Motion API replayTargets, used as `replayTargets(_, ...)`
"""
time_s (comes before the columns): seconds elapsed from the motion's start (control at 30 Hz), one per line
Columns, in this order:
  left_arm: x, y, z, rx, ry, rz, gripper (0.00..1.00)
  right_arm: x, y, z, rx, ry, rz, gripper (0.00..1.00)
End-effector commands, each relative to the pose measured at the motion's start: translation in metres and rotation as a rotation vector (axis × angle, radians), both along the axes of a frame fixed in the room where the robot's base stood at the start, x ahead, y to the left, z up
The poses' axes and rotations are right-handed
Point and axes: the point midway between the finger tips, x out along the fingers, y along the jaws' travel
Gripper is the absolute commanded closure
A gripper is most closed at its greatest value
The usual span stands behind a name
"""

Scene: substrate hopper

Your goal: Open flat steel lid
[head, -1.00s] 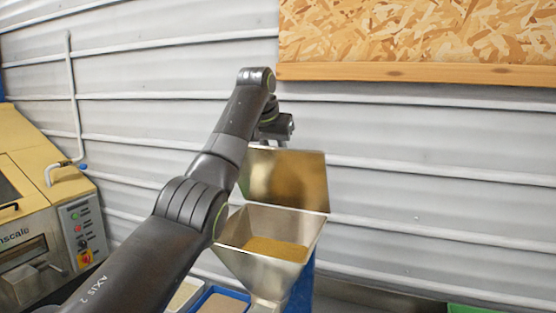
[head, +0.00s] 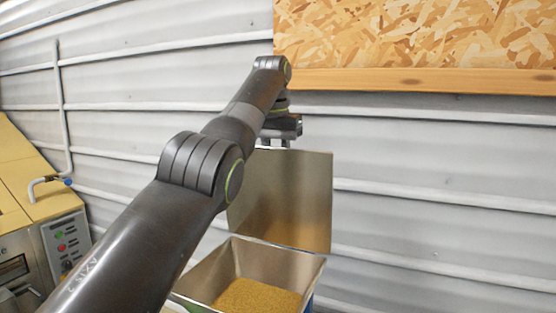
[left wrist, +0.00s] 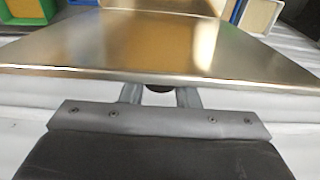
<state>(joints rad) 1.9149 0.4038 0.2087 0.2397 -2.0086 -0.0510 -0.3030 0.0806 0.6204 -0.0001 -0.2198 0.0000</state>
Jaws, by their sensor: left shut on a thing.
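The flat steel lid (head: 290,192) stands raised, close to upright, at the back of the steel hopper (head: 225,270). The hopper's mouth is uncovered, and golden-brown grain-like substrate (head: 258,297) shows inside. My left gripper (head: 277,143) is at the lid's top edge, shut on the lid. In the left wrist view the lid (left wrist: 150,50) spreads out ahead of the gripper (left wrist: 160,95), and a small dark part shows between the fingers. My own arm hides part of the lid's left side and the hopper's left side. My right gripper is not in view.
A corrugated grey wall (head: 430,190) stands behind the lid, with a wood-chip board (head: 420,40) at upper right. A yellow machine with a control panel (head: 65,243) is at the left. Several coloured trays (left wrist: 225,8) show at the top of the left wrist view.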

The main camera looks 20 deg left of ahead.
Motion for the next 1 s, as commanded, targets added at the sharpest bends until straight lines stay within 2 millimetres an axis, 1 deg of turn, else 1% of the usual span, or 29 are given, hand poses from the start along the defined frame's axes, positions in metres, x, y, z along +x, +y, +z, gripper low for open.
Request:
replayTargets(0.03, 0.0002, -0.0005, -0.0031, 0.000, 0.006, -0.002, 1.00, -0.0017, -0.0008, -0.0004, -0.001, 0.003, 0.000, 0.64)
replayTargets(0.27, 0.0000, -0.0005, -0.0039, 0.001, 0.009, -0.002, 1.00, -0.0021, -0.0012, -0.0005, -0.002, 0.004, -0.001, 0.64)
replayTargets(0.3, -0.0001, -0.0005, -0.0040, 0.001, 0.009, -0.002, 0.69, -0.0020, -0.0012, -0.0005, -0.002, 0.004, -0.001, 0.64)
replayTargets(0.43, 0.0000, -0.0005, -0.0035, 0.001, 0.008, -0.002, 0.52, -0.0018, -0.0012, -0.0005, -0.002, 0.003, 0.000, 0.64)
replayTargets(0.87, 0.0000, 0.0000, -0.0015, 0.000, 0.003, -0.001, 0.51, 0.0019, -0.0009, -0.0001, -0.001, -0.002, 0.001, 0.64)
replayTargets(1.0, 0.0029, 0.0002, -0.0015, 0.000, -0.012, 0.000, 0.51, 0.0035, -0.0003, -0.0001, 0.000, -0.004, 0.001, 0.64)
